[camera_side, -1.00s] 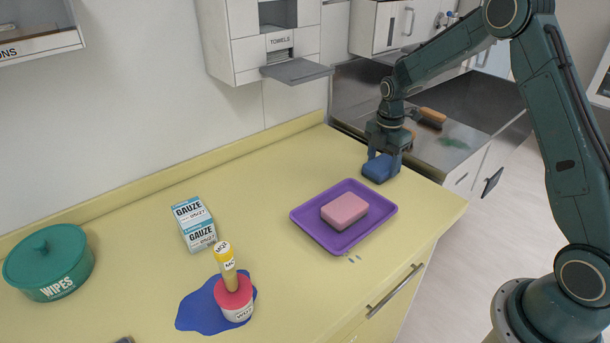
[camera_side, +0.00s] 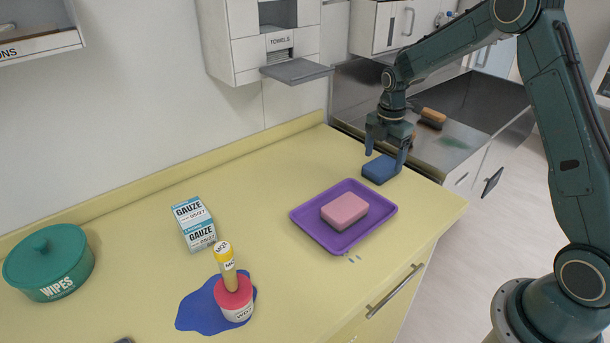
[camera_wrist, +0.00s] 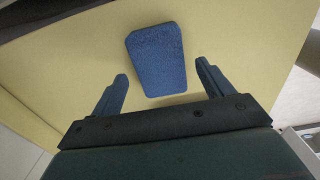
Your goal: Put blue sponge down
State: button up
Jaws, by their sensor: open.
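The blue sponge (camera_side: 380,169) lies flat on the yellow counter (camera_side: 290,160), near its far right end. In the wrist view the sponge (camera_wrist: 157,60) lies beyond and between the two fingers, with a gap on each side. My gripper (camera_side: 386,158) is open and empty just above the sponge. In the wrist view my gripper's fingers (camera_wrist: 162,70) are spread wide and touch nothing.
A purple tray (camera_side: 318,233) holding a pink sponge (camera_side: 344,210) stands in front of the blue sponge. Gauze boxes (camera_side: 195,224), a red-lidded pot (camera_side: 234,298) on a blue spill (camera_side: 199,313) and a green wipes tin (camera_side: 48,262) stand farther left. A steel sink area (camera_side: 440,140) lies behind.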

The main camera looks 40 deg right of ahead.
aim_at(382, 165)
notch_tip(382, 165, up, 10)
dwell(0.5)
dwell(0.5)
jog(key=s+a+r+m+t, duration=0.3)
jog(key=s+a+r+m, duration=0.6)
jog(key=s+r, duration=0.3)
jog(key=s+a+f+m+t, duration=0.1)
jog(key=s+m, duration=0.3)
jog(key=s, duration=0.4)
jog(key=s+a+f+m+t, duration=0.1)
jog(key=s+a+m, duration=0.3)
jog(key=s, duration=0.5)
jog(key=shift+a+m+t, duration=0.25)
jog(key=shift+m+t, duration=0.05)
jog(key=shift+m, duration=0.2)
